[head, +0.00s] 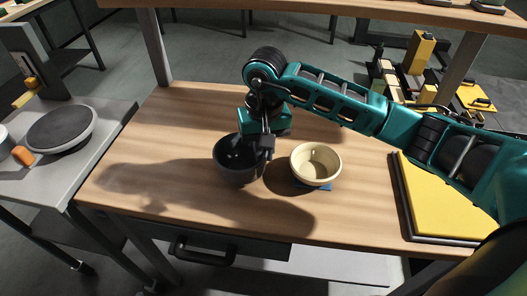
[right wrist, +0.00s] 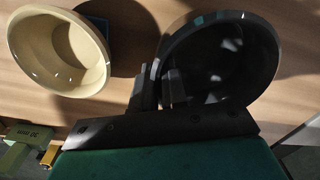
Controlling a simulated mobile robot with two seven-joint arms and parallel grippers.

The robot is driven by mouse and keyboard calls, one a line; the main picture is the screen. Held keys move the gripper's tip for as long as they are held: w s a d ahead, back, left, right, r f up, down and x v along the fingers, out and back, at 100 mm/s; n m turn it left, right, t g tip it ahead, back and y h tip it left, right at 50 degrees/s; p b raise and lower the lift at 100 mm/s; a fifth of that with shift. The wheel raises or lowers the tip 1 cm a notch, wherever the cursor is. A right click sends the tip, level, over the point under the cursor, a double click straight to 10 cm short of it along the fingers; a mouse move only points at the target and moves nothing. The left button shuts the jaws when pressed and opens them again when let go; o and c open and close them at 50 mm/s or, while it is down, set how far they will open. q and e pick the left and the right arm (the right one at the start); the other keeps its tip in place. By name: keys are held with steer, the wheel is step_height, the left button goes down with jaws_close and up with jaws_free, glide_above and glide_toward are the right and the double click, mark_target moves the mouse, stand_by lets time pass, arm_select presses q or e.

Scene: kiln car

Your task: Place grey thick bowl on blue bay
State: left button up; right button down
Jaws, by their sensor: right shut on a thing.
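A dark grey bowl (head: 236,170) is at the middle of the wooden table, and it also shows in the right wrist view (right wrist: 235,60). My right gripper (head: 264,150) is shut on its right-hand wall, with the fingers at the rim (right wrist: 172,88). The bowl looks upright; I cannot tell whether its base touches the table. A blue bay (head: 324,188) shows as a small patch under the cream bowl (head: 315,164), which hides most of it. The blue also shows in the right wrist view (right wrist: 97,22). My left gripper is out of view.
The cream bowl stands just right of the grey bowl, with a narrow gap. A yellow pad with a dark border (head: 438,203) lies at the table's right end. The table's left part is clear. A side table with a round dark disc (head: 60,128) stands at left.

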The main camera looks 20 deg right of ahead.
steer(key=shift+f, duration=0.35)
steer(key=shift+f, duration=0.1)
steer(key=shift+f+b, duration=0.15)
steer(key=shift+b, duration=0.15)
steer(key=c, duration=1.2)
jaws_free()
steer(key=shift+o, duration=0.2)
